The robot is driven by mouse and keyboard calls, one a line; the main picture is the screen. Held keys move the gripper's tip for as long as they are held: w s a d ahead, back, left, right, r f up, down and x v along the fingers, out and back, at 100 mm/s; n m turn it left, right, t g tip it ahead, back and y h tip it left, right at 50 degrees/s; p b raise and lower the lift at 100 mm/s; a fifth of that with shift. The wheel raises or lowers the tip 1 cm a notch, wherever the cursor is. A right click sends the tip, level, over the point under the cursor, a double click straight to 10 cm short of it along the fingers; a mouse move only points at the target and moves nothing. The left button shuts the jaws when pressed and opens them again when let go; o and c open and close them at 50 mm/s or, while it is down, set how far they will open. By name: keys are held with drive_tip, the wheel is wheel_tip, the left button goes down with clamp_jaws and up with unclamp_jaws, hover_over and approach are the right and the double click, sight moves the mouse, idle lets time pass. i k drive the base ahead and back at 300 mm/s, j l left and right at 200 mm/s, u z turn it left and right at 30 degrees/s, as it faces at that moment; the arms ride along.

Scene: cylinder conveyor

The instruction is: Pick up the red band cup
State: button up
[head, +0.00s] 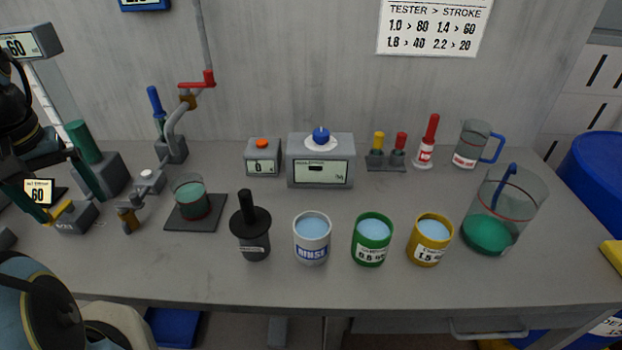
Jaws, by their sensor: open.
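A small clear cup with green liquid and a thin red band (190,198) stands upright on a dark square plate (210,224), left of the table's middle. A larger clear jug (503,212) at the right also has a thin red line and green liquid, with a blue rod in it. My gripper (57,196) is at the left edge, its two dark green fingers spread apart and pointing down. Nothing shows held between them. It is left of the small cup and apart from it.
A tap (176,130) with a red handle rises behind the cup. A grey block with a green cylinder (82,142) stands at left. A black plunger (251,229) and white, green (372,240) and yellow cups line the front. The front edge strip is clear.

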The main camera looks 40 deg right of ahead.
sight(192, 197)
drive_tip(key=k+l+u, duration=0.1)
drive_tip(key=u, duration=0.75)
drive_tip(key=k+l+u, duration=0.1)
drive_tip(key=k+u, duration=0.75)
drive_tip(key=k+j, duration=0.15)
drive_tip(key=k, duration=0.15)
drive_tip(key=k+j, duration=0.15)
drive_tip(key=k, duration=0.15)
drive_tip(key=u, duration=0.05)
